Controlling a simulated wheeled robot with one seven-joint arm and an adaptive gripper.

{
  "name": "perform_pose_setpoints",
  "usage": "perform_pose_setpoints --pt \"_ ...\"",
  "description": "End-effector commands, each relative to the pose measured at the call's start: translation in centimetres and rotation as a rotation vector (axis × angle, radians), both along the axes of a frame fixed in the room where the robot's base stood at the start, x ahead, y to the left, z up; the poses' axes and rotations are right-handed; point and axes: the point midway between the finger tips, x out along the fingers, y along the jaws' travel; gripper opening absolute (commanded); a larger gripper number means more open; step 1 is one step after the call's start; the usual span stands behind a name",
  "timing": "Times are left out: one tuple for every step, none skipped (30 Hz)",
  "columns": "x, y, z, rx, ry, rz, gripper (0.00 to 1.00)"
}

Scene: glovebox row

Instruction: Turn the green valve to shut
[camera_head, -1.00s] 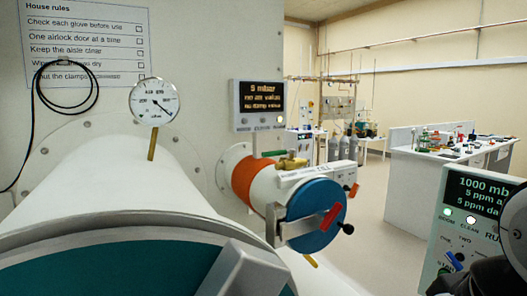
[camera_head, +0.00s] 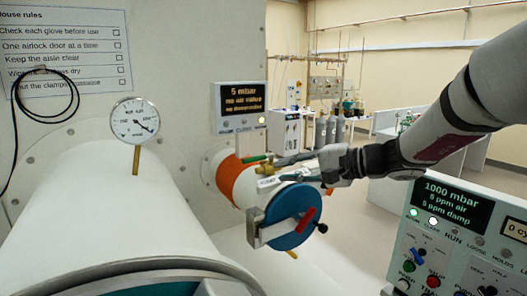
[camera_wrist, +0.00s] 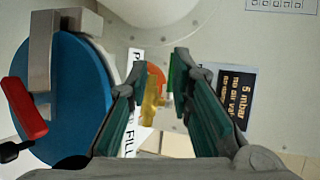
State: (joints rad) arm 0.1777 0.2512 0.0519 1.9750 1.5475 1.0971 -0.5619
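The green valve handle (camera_head: 253,158) is a short green lever above a brass valve body (camera_head: 268,169), on the small orange-banded airlock cylinder (camera_head: 236,185). In the wrist view the green handle (camera_wrist: 177,72) shows beside the tip of the right finger, with the brass body (camera_wrist: 150,102) between the fingers. My gripper (camera_head: 284,168) reaches in from the right at the brass body. In the wrist view my gripper (camera_wrist: 156,62) has its fingers spread apart. I cannot tell whether the right finger touches the handle.
The blue airlock door (camera_head: 294,218) with a red handle (camera_head: 306,220) is just below my gripper. A display (camera_head: 242,105) reading 5 mbar is on the wall behind. A large white cylinder (camera_head: 120,215) fills the left. A control panel (camera_head: 450,240) stands at front right.

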Motion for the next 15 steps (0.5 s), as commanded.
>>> perform_pose_setpoints --pt "1.0 -0.4 0.3 0.038 -0.002 -0.027 0.21" --pt "1.6 -0.7 0.4 0.056 -0.006 -0.041 0.21" --pt "2.3 -0.9 0.5 0.076 -0.01 -0.057 0.21" --pt "2.7 -1.1 0.5 0.088 -0.013 -0.066 0.21" --pt "3.0 -1.2 0.6 0.097 -0.017 -0.073 0.21" --pt "3.3 -1.3 0.6 0.105 -0.019 -0.08 0.21" --pt "3.5 -1.3 0.6 0.109 -0.02 -0.084 0.21" --pt "3.7 -1.2 0.6 0.111 -0.021 -0.085 0.21" --pt "3.8 -1.0 0.6 0.113 -0.021 -0.087 0.21" --pt "4.0 -0.8 0.5 0.113 -0.021 -0.087 0.21" --pt "4.1 -0.5 0.5 0.113 -0.021 -0.086 0.21" --pt "4.4 0.0 0.4 0.113 -0.02 -0.085 0.21" --pt "4.6 0.3 0.3 0.113 -0.02 -0.084 0.21" --pt "4.8 0.7 0.2 0.113 -0.02 -0.084 0.21" --pt "5.2 1.4 0.1 0.112 -0.019 -0.085 0.21"
